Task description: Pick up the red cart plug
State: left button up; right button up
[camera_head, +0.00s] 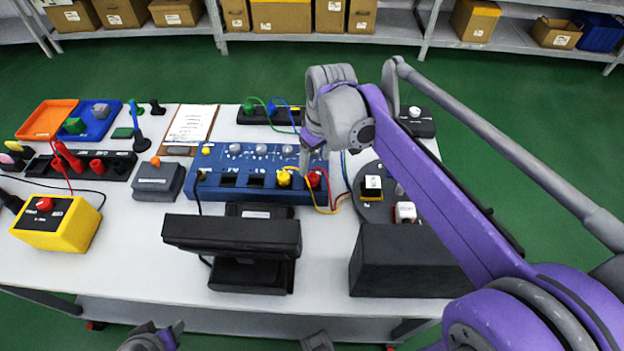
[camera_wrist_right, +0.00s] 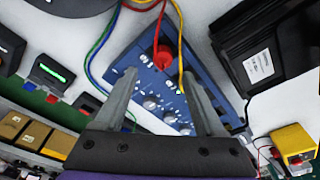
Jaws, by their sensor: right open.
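A red plug (camera_head: 313,178) sits at the right end of the blue panel unit (camera_head: 228,188), beside a yellow plug (camera_head: 284,176). In the right wrist view the red plug (camera_wrist_right: 163,56) stands in the blue panel with a red cable running up from it. My right gripper (camera_head: 316,158) hangs just above the red plug. Its fingers (camera_wrist_right: 159,76) are apart, with the plug seen beyond and between their tips; I see no contact. Grey and purple parts of mine show at the bottom edge of the head view; whether the left gripper is open is not clear.
Yellow, red, green and blue cables run close around my right gripper. A black monitor (camera_head: 235,240) stands in front of the panel. A round grey base (camera_head: 376,208) with small blocks and a dark box (camera_head: 400,262) stand right of it. Other red plugs (camera_head: 66,156) are at left.

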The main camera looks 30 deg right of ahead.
aim_at(314, 174)
jog(key=f, duration=0.6)
jog(key=shift+a, duration=0.2)
grip_shut()
